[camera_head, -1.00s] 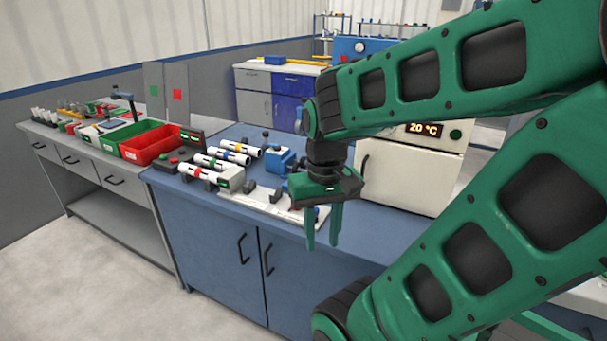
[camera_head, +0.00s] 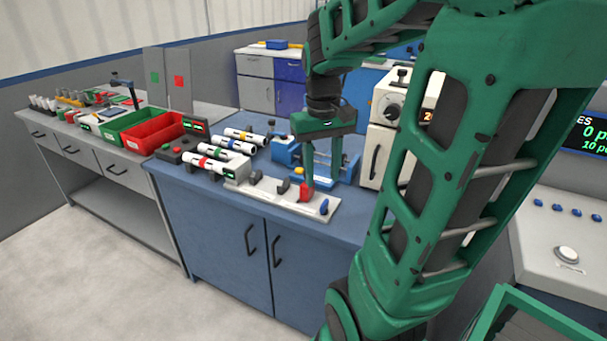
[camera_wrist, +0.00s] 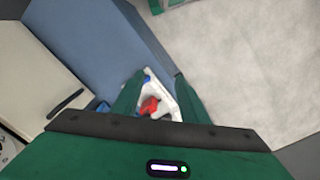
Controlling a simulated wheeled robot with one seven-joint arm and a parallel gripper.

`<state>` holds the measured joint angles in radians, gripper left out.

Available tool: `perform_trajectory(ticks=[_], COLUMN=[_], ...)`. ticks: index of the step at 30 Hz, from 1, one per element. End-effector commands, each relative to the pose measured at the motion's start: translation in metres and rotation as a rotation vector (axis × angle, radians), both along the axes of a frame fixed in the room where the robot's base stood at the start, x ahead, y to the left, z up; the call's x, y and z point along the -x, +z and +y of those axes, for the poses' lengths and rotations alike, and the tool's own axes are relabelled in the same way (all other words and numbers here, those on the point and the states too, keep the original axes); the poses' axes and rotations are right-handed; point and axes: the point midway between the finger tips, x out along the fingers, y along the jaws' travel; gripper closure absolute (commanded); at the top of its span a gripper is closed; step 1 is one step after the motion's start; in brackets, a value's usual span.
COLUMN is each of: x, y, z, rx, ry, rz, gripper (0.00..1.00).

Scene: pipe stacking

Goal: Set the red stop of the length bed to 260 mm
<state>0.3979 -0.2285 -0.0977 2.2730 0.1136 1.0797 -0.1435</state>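The length bed is a pale plate (camera_head: 268,201) along the front edge of the blue bench, with dark blocks and a blue knob (camera_head: 324,206) at its right end. The red stop (camera_head: 304,196) sits near that right end. My gripper (camera_head: 308,184) points down at the stop, its fingers overlapping it in the head view. In the wrist view the green fingers (camera_wrist: 160,82) are apart, with the red stop (camera_wrist: 149,105) showing between them. I cannot tell whether either finger touches it. The bed's scale is too small to read.
White pipes with coloured bands (camera_head: 226,151) lie left of the bed. A blue fixture (camera_head: 287,151) stands behind it, and a cream oven (camera_head: 383,125) is to the right. Red (camera_head: 152,141) and green bins stand farther left. The floor in front is clear.

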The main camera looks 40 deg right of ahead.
Motion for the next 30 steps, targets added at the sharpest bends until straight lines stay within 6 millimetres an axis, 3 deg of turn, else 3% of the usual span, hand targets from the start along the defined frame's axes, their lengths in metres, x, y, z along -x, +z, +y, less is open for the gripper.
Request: perform_trajectory(ticks=[3, 6, 12, 20, 30], x=[-0.048, -0.082, -0.125, -0.138, -0.137], y=[0.005, 0.005, 0.002, -0.009, -0.066], z=[-0.029, -0.050, -0.079, -0.087, -0.087], rx=[-0.002, -0.010, -0.029, -0.037, -0.039], ry=[0.044, 0.085, 0.140, 0.159, 0.158], rz=[0.006, 0.003, -0.007, -0.012, -0.010], gripper=[0.60, 0.60, 0.60, 0.60, 0.60])
